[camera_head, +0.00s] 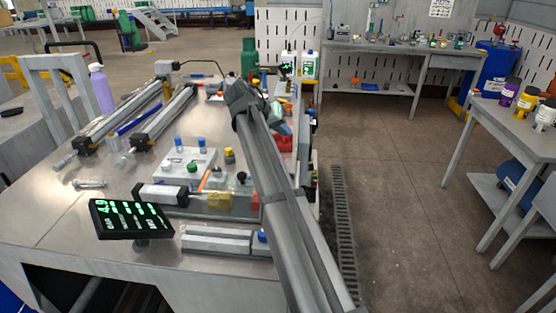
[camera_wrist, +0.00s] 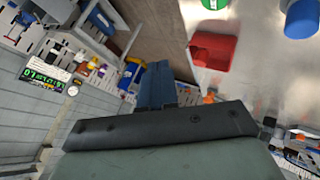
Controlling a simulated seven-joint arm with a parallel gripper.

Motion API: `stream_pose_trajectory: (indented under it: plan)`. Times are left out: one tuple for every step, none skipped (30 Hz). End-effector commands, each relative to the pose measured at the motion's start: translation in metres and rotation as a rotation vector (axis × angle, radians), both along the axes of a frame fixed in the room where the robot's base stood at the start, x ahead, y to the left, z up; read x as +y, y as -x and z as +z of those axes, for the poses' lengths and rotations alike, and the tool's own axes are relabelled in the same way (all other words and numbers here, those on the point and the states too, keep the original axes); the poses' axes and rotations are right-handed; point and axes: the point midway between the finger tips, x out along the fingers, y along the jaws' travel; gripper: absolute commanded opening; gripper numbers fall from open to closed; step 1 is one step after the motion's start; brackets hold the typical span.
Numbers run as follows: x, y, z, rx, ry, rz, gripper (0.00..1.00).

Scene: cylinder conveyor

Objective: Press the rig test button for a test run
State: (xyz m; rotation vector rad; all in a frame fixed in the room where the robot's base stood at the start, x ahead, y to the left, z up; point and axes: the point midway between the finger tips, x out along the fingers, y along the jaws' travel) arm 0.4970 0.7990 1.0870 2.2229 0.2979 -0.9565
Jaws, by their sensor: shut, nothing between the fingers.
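My gripper's dark blue-grey fingers (camera_wrist: 157,86) are together and empty in the wrist view. In the head view my arm reaches over the right side of the bench (camera_head: 60,215), and its wrist hides the fingertips. A green round thing with a white mark (camera_wrist: 213,3) is cut off at the top of the wrist view, apart from the fingers; I cannot tell whether it is the test button. In the head view, a pale block (camera_head: 183,156) carries blue and green caps. A black display (camera_head: 131,219) with green figures stands at the bench front.
Two long cylinders (camera_head: 125,117) lie on the bench's left side, near a purple bottle (camera_head: 101,90). The wrist view shows a red bin (camera_wrist: 213,53) and a blue cylinder (camera_wrist: 302,18). Floor right of the bench is clear, with a drain grate (camera_head: 343,220).

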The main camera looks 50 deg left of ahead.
Motion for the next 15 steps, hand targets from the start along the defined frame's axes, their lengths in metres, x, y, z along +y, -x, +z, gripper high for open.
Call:
stream_pose_trajectory:
  plan:
    - [0.007, 0.006, 0.006, -0.007, -0.002, 0.004, 0.0]
    - [0.009, 0.009, 0.008, -0.009, -0.003, 0.007, 0.0]
    - [0.012, 0.012, 0.011, -0.012, -0.004, 0.008, 0.0]
    - [0.014, 0.015, 0.013, -0.014, -0.006, 0.01, 0.0]
    - [0.015, 0.016, 0.014, -0.016, -0.006, 0.011, 0.0]
    - [0.016, 0.018, 0.016, -0.017, -0.007, 0.012, 0.0]
    - [0.016, 0.019, 0.016, -0.018, -0.008, 0.012, 0.0]
    - [0.017, 0.019, 0.017, -0.018, -0.008, 0.012, 0.0]
    - [0.017, 0.02, 0.017, -0.019, -0.008, 0.013, 0.0]
    - [0.017, 0.02, 0.017, -0.019, -0.008, 0.013, 0.0]
    - [0.017, 0.02, 0.017, -0.019, -0.009, 0.012, 0.0]
    - [0.017, 0.02, 0.017, -0.019, -0.009, 0.012, 0.0]
    - [0.017, 0.02, 0.017, -0.019, -0.009, 0.012, 0.0]
    - [0.017, 0.02, 0.017, -0.019, -0.009, 0.012, 0.0]
    - [0.017, 0.02, 0.017, -0.019, -0.009, 0.012, 0.0]
